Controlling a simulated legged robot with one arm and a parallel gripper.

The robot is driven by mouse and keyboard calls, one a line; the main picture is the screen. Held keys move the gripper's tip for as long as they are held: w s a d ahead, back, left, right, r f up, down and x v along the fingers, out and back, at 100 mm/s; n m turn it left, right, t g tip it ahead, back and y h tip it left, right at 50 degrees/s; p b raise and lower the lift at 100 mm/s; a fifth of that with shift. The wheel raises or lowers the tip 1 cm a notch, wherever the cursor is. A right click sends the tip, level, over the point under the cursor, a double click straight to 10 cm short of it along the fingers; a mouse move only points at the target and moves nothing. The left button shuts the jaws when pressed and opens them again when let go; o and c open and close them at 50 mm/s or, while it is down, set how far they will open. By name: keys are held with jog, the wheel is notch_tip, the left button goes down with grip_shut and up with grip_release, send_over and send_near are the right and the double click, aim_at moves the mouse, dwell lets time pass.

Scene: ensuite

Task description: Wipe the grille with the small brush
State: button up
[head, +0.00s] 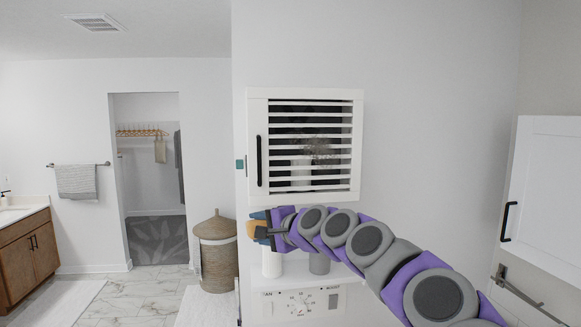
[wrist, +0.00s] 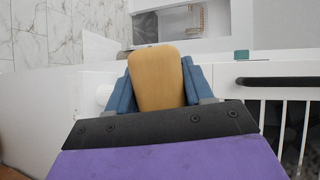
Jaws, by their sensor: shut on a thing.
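The grille (head: 310,187) is a white framed panel with horizontal slats over a dark opening, on the wall ahead. A black upright handle (head: 259,161) is on its left side. A greyish patch shows around the middle slats; I cannot tell whether it is on them or behind. My gripper (head: 262,229) is below and left of the grille, apart from it, pointing left. It is shut on a tan wooden piece, apparently the small brush (head: 250,230). In the wrist view the brush (wrist: 157,75) sits between the blue fingers; its bristles are not visible. The grille's slats (wrist: 283,128) show at lower right there.
A white cup-like cylinder (head: 272,264) and a grey one (head: 319,264) stand below my arm, above a white panel with a dial (head: 303,304). A lidded wicker basket (head: 216,262) stands left. A white cabinet door (head: 548,190) is at right. Wall above the grille is clear.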

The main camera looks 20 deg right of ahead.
aim_at(280, 164)
jog(key=s+d+r+m+t+h+p, duration=0.1)
jog(key=s+d+r+t+h, duration=0.15)
jog(key=r, duration=0.45)
jog(key=s+d+r+m+t+h+p, duration=0.1)
jog(key=s+d+r, duration=0.1)
jog(key=d+r, duration=0.35)
jog(key=shift+w+a+r+p, duration=0.1)
jog(key=shift+w+r+p, duration=0.15)
jog(key=shift+w, duration=0.75)
jog(key=shift+w+r+p, duration=0.3)
jog(key=shift+w, duration=0.65)
jog(key=shift+w+a+r+p, duration=0.1)
jog(key=shift+w+r+p, duration=0.15)
jog(key=shift+w, duration=0.75)
jog(key=shift+w+d+n+y+p, duration=0.15)
jog(key=shift+w+p, duration=0.15)
jog(key=shift+w, duration=0.15)
jog(key=shift+w+d+n+y+p, duration=0.15)
jog(key=shift+w+p, duration=0.15)
jog(key=shift+w, duration=0.15)
jog(key=shift+s+d, duration=0.1)
